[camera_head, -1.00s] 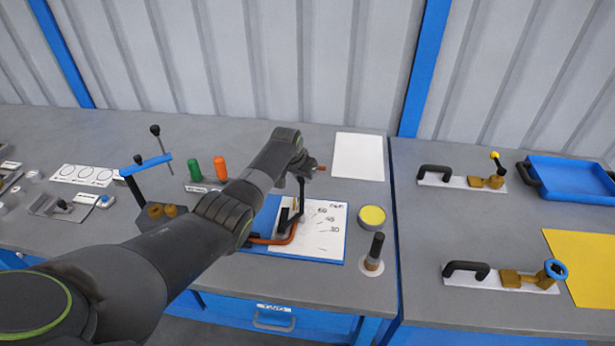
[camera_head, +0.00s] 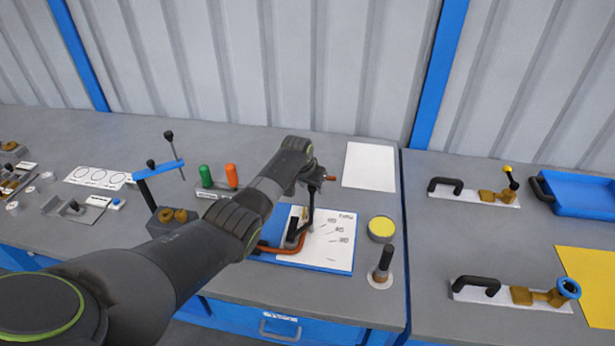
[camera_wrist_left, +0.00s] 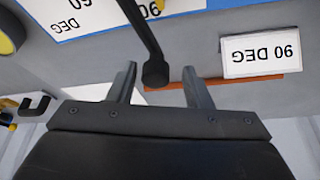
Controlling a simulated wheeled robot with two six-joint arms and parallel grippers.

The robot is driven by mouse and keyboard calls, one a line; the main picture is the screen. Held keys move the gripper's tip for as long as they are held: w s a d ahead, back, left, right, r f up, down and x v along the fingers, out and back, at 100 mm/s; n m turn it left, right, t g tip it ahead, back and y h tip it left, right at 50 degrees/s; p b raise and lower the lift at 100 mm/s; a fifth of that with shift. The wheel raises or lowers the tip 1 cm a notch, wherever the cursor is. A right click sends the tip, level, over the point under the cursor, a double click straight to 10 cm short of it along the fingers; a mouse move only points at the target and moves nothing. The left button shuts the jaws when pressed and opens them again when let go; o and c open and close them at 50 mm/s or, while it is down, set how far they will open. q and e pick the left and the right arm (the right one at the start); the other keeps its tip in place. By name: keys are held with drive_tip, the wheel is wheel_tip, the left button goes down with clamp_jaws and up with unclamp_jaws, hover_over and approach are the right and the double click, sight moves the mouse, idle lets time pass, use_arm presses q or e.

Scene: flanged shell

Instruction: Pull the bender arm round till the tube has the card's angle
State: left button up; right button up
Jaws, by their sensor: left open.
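The bender board (camera_head: 340,262), white with a blue edge and printed angle marks, lies on the grey bench in the head view. The copper-orange tube (camera_head: 275,249) is on it, bent near the dark bender post. The dark bender arm (camera_head: 312,208) rises toward my left gripper (camera_head: 316,180). In the left wrist view my left gripper (camera_wrist_left: 160,72) is open, and the bender arm's black knob (camera_wrist_left: 155,74) is between its fingertips. Contact cannot be told. A white card (camera_wrist_left: 265,55) reading "90 DEG" appears upside down beside an orange strip (camera_wrist_left: 225,88). My right gripper is out of view.
A yellow-topped round tin (camera_head: 381,229) and a black-handled tool (camera_head: 384,262) stand right of the board. A blue-armed fixture (camera_head: 160,170) and green and orange handles (camera_head: 231,175) are left. A white sheet (camera_head: 369,166) lies behind.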

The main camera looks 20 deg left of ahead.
use_arm(q)
drive_tip(key=shift+s+r, duration=0.15)
drive_tip(key=shift+r, duration=0.45)
drive_tip(key=v, duration=1.6)
drive_tip(key=shift+a+b, duration=0.2)
drive_tip(key=shift+b, duration=0.15)
